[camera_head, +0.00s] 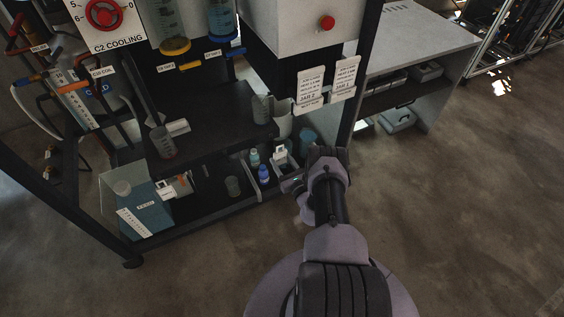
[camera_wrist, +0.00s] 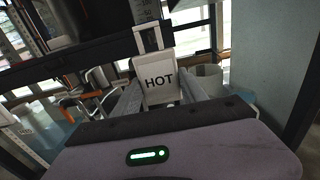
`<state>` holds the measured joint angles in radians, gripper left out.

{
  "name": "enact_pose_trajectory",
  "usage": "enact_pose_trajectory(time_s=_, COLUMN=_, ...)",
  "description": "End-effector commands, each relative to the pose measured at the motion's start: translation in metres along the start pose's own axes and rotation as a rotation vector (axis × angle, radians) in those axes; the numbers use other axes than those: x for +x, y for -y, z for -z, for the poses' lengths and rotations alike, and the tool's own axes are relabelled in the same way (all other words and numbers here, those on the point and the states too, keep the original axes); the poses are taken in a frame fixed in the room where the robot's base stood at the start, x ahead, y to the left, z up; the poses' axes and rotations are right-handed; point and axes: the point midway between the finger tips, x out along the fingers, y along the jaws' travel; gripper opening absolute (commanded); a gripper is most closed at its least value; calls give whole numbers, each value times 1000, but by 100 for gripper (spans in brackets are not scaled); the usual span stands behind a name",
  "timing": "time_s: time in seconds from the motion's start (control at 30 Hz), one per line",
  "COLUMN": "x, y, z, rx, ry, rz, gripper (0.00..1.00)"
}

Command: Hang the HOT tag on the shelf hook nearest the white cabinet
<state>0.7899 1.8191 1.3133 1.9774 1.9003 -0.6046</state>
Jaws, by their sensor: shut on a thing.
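My gripper (camera_wrist: 160,92) is shut on the HOT tag (camera_wrist: 158,80), a white plate with black letters and a square loop on top. The tag is upright between the fingers, its loop in front of a dark shelf edge (camera_wrist: 85,58). In the head view my gripper (camera_head: 292,182) is at the right front of the rack's lower level, and a small white shape beside it (camera_head: 279,154) looks like the tag. A white box with a red button (camera_head: 288,22), perhaps the white cabinet, is above. I cannot make out a shelf hook or any contact with the loop.
The dark shelf (camera_head: 205,122) bears a beaker (camera_head: 163,143). Below are small bottles (camera_head: 264,172) and a blue container (camera_head: 138,207). JAR cards (camera_head: 310,90) hang near the rack's right post (camera_head: 352,85). A white-topped bench (camera_head: 415,38) stands right. The floor (camera_head: 465,200) is clear.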

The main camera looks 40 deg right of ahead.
Motion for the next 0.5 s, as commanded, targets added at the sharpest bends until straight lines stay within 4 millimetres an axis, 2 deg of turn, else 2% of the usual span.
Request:
enact_pose_trajectory(time_s=0.37, x=0, y=-2, z=0, rx=0, ry=0, rz=0, gripper=0)
enact_pose_trajectory(time_s=0.5, x=8, y=-2, z=0, rx=-2, ry=1, rz=-2, gripper=0)
